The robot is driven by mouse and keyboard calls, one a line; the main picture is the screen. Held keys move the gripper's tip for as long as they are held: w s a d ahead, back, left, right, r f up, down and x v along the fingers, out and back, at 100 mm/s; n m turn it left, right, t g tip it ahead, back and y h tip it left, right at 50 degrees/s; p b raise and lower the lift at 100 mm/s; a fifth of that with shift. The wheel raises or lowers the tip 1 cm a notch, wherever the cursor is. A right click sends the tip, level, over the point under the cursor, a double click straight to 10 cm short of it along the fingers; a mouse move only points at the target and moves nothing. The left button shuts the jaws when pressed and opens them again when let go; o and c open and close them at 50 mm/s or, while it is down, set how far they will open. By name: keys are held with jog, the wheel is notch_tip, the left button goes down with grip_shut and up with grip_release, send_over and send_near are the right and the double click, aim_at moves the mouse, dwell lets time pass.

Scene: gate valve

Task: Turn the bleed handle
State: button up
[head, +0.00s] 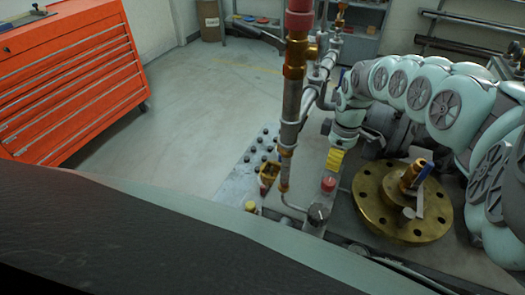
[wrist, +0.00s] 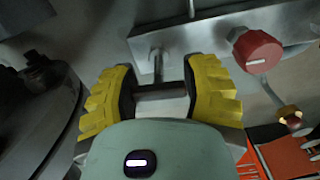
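My gripper (wrist: 160,90) has thick yellow fingers with dark inner pads. In the wrist view the fingers stand well apart, with a grey crossbar handle (wrist: 160,92) between them on a thin stem from a metal plate. The bar's ends reach close to both pads; I cannot tell whether they touch. In the head view my gripper (head: 335,160) points down just above a red knob (head: 328,184), and the crossbar is hidden. The red knob, with a white mark, also shows right of the fingers in the wrist view (wrist: 257,51). No label shows which one is the bleed handle.
A vertical pipe with a red top (head: 299,20) stands left of my gripper. A black knob (head: 318,213) sits in front of the red one. A round brass flange (head: 380,212) lies at the right. An orange tool cabinet (head: 70,75) stands far left, with open floor between.

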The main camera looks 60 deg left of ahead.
jog(key=o, duration=0.5)
jog(key=shift+w, duration=0.1)
notch_tip(320, 180, up, 11)
jog(key=shift+w+r, duration=0.1)
jog(key=shift+r, duration=0.4)
dwell(0.4)
